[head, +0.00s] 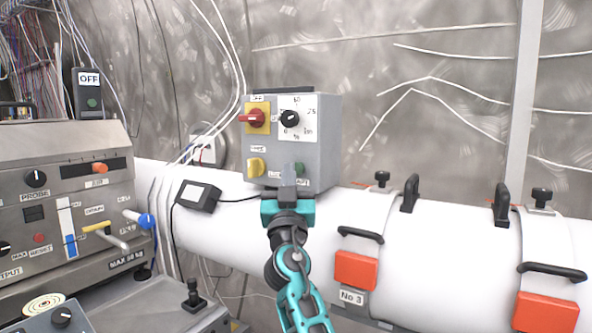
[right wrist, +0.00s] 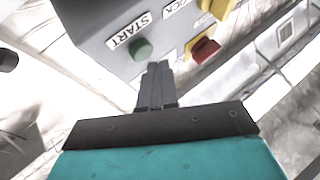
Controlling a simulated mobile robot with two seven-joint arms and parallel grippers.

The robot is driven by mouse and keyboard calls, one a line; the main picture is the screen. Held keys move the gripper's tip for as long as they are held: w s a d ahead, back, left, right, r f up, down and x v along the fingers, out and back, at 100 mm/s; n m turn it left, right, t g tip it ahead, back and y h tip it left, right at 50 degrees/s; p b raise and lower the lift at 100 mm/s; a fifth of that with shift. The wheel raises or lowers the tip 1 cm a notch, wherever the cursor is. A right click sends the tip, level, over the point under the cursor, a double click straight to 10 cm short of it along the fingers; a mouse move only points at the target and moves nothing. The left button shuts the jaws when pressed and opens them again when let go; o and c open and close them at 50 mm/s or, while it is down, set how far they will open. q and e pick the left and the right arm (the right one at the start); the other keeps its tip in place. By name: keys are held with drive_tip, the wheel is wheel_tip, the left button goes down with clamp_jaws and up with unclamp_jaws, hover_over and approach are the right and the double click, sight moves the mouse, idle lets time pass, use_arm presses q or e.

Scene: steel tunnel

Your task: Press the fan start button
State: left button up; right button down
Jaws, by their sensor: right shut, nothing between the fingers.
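A grey control box (head: 322,150) stands above the white pipe in the head view. Its green button (head: 300,168) is low on the right of the front face, partly hidden by my fingers. In the right wrist view the green button (right wrist: 141,49) sits beside a START label (right wrist: 131,28). My right gripper (head: 288,170) is shut and empty, its fingers pointing at the box. In the right wrist view the fingertips (right wrist: 158,66) are just right of and below the button; I cannot tell whether they touch the box. My left gripper is not in view.
The box also carries a red knob (head: 254,118) on a yellow plate, a black dial (head: 290,119) and a yellow knob (head: 255,167). The white pipe (head: 450,240) has black handles and orange-red clamps. A grey instrument console (head: 100,240) fills the left side.

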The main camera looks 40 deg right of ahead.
drive_tip(key=shift+d, duration=0.1)
drive_tip(key=shift+w+d+b, duration=0.2)
drive_tip(key=shift+d+b, duration=0.15)
drive_tip(key=shift+d, duration=0.15)
idle(0.4)
drive_tip(key=shift+s+a+b, duration=0.2)
drive_tip(key=shift+a+b, duration=0.1)
drive_tip(key=shift+a, duration=0.3)
drive_tip(key=s+a+b, duration=0.1)
drive_tip(key=s+a, duration=0.1)
drive_tip(key=a, duration=0.3)
drive_tip(key=shift+s+a+b, duration=0.15)
drive_tip(key=shift+a+b, duration=0.15)
